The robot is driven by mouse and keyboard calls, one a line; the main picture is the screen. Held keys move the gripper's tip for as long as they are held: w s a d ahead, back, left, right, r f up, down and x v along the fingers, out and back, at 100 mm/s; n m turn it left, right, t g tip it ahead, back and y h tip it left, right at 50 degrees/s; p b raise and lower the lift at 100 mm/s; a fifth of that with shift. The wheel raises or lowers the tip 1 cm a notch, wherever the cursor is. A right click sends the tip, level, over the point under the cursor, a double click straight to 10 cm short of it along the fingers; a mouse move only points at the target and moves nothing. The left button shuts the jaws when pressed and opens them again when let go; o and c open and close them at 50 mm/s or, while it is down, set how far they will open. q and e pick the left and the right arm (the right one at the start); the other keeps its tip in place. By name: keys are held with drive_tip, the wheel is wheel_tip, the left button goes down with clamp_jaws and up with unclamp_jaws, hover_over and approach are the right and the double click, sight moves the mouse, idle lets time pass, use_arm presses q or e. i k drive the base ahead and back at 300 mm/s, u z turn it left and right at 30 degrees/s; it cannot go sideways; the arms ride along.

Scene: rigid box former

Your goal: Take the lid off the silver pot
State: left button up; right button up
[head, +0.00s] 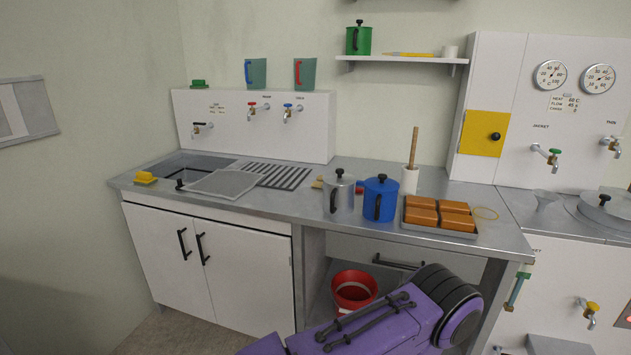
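The silver pot (346,202) stands upright on the steel worktop, left of a blue pot. It has a dark side handle facing me. Its silver lid (346,180) sits on top with a small dark knob. The blue pot (380,204) stands close beside it, with a blue lid and a dark handle. A purple link of one of my arms crosses the bottom of the head view, below the worktop's front edge. Neither of my grippers shows.
A tray (440,231) of orange-brown blocks lies right of the blue pot. A white holder (410,179) with a wooden stick stands behind. A sink (190,166) and ribbed drainer (270,174) are at left. A red bucket (353,293) is under the worktop.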

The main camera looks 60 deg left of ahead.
sight(339, 179)
drive_tip(key=u, duration=1.6)
